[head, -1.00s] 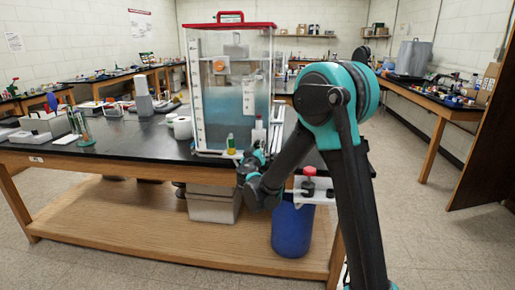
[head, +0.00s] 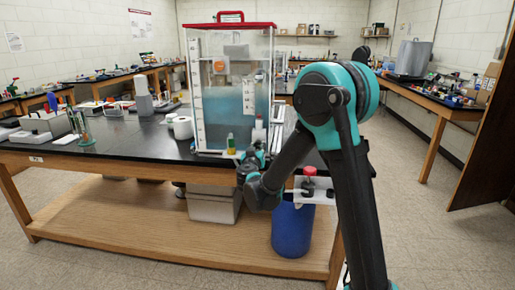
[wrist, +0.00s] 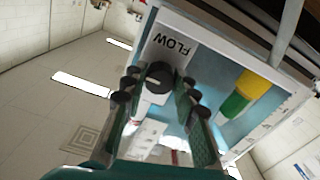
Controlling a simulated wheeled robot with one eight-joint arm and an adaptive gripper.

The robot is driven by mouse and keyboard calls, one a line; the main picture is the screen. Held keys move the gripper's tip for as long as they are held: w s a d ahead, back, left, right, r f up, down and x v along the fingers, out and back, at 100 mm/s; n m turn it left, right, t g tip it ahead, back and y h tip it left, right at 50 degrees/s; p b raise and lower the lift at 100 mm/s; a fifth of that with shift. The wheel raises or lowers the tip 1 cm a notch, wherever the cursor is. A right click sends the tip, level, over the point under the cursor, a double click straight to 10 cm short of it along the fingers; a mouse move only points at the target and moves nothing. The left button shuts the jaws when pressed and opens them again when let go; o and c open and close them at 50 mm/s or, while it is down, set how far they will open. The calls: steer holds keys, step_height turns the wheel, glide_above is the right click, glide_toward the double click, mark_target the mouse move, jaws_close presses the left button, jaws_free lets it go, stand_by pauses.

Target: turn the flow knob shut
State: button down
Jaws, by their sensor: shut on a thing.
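The flow knob (wrist: 158,77) is dark and round on a pale mount below the upside-down FLOW label (wrist: 172,44) in the wrist view. My gripper (wrist: 160,92) has one finger on each side of the knob and is shut on it. The exact finger contact is hard to see. In the head view, my gripper (head: 250,166) is at the front lower right of the clear tank (head: 212,110), which has a red lid and holds bluish liquid. The knob is hidden there by my gripper and arm.
A red knob on a white fixture (head: 310,183) is at the bench edge, above a blue bin (head: 293,228). White rolls (head: 182,128) stand left of the tank.

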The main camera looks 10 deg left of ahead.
steer(key=c, duration=1.2)
jaws_free()
steer(key=shift+s, duration=0.1)
steer(key=s, duration=1.1)
steer(key=shift+s+a, duration=0.2)
steer(key=shift+s, duration=0.2)
steer(key=shift+d, duration=0.1)
